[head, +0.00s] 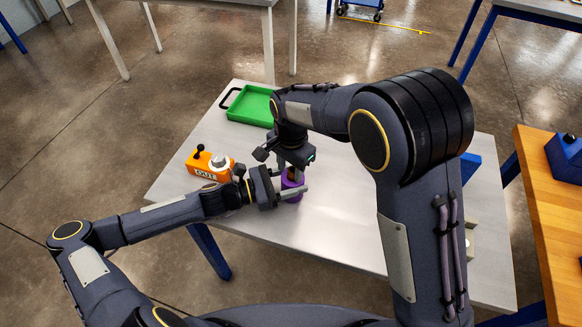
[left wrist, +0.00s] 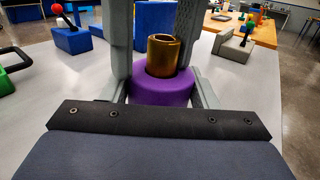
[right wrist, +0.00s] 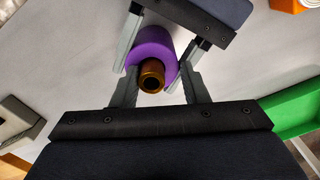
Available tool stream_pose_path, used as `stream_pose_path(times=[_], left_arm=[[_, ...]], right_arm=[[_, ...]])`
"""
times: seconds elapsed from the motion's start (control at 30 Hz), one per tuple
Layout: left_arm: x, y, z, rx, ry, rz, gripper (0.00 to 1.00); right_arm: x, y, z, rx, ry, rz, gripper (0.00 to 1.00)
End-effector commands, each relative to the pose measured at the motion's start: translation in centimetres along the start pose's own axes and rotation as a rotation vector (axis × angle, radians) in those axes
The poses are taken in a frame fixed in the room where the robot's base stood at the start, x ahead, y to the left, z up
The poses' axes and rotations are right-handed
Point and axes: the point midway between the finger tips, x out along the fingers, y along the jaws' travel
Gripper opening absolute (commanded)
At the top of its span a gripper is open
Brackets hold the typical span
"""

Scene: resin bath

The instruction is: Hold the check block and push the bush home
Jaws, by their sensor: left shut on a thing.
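The purple check block (head: 292,182) stands on the grey table, with the bronze bush (left wrist: 162,56) upright in its top. Much of the bush stands proud of the block in the left wrist view. My left gripper (head: 290,191) is shut on the block, one finger on each side. My right gripper (right wrist: 162,82) points down over the block; its fingers stand on either side of the bush (right wrist: 152,76), with a visible gap on at least one side. The lower part of the bush is hidden inside the block (left wrist: 160,90).
An orange box marked OUT (head: 205,172), with a black knob, stands left of the block. A green tray (head: 247,104) with a black handle lies at the table's back. A blue object (head: 470,166) is at the right, partly behind my right arm. The table's middle looks clear.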

Motion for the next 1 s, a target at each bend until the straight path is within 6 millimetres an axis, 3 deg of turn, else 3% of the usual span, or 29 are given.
stream_pose_path(times=[0.03, 0.17, 0.27, 0.7, 1.0], left_arm=[[0.1, -0.4, -0.2, -0.003, -0.005, -0.011, 0.39], [0.0, -0.4, -0.3, -0.004, -0.004, -0.01, 0.39], [0.0, -0.3, -0.3, -0.004, -0.002, -0.008, 0.39], [-0.1, 0.0, -0.5, -0.003, 0.007, 0.003, 0.39], [-0.1, 0.2, -0.6, -0.002, 0.01, 0.007, 0.39]], right_arm=[[1.8, 1.1, 0.0, 0.006, -0.008, 0.04, 0.45], [1.2, 1.1, 0.0, 0.006, -0.007, 0.039, 0.45], [-0.2, 1.1, 0.0, 0.005, -0.007, 0.04, 0.45], [-9.9, 0.5, 0.0, 0.002, -0.005, 0.029, 0.45], [-12.1, 0.4, 0.1, 0.001, -0.006, 0.03, 0.45]])
